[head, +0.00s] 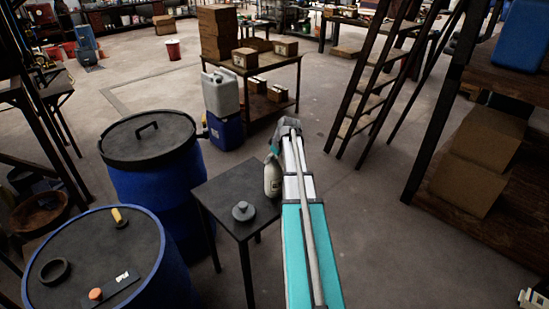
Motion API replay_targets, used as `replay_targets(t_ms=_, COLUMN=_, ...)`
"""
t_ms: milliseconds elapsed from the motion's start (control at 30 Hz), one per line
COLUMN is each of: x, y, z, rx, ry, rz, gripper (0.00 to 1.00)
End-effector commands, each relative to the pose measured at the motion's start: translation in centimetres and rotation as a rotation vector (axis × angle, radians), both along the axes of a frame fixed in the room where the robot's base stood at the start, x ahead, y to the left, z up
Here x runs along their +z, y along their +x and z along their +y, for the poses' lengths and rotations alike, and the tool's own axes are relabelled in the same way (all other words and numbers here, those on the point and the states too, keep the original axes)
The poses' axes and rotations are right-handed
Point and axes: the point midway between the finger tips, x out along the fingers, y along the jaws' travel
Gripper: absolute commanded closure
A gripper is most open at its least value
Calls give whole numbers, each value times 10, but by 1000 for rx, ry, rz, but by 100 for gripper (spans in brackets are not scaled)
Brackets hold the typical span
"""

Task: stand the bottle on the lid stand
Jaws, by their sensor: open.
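The pale bottle (271,182) appears upright on the small dark table that I take for the lid stand (222,190), near its right edge. A grey round lid with a knob (243,212) lies on the same table, left of and nearer than the bottle. My gripper (273,155) is at the bottle's top, at the far end of my arm. It is open. Its fingers are small and partly hidden, so I cannot tell whether they touch the bottle. My arm covers the area just right of the bottle.
A blue vat with a handled dark lid (148,138) stands behind left. A nearer blue vat (100,262) has a ring, an orange knob and a yellow-handled item on top. A jerrycan (220,92) sits on a blue container. A ladder (380,80) stands right; floor between is clear.

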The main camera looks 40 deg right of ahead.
Motion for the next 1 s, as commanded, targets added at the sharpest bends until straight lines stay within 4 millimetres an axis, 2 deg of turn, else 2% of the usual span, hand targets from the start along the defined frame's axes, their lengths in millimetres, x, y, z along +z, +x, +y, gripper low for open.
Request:
replay_targets(t_ms=367, x=13, y=-4, z=0, rx=0, ry=0, rz=0, gripper=9)
replay_targets(t_ms=1000, x=66, y=-25, z=-5, rx=0, ry=1, rz=0, gripper=9)
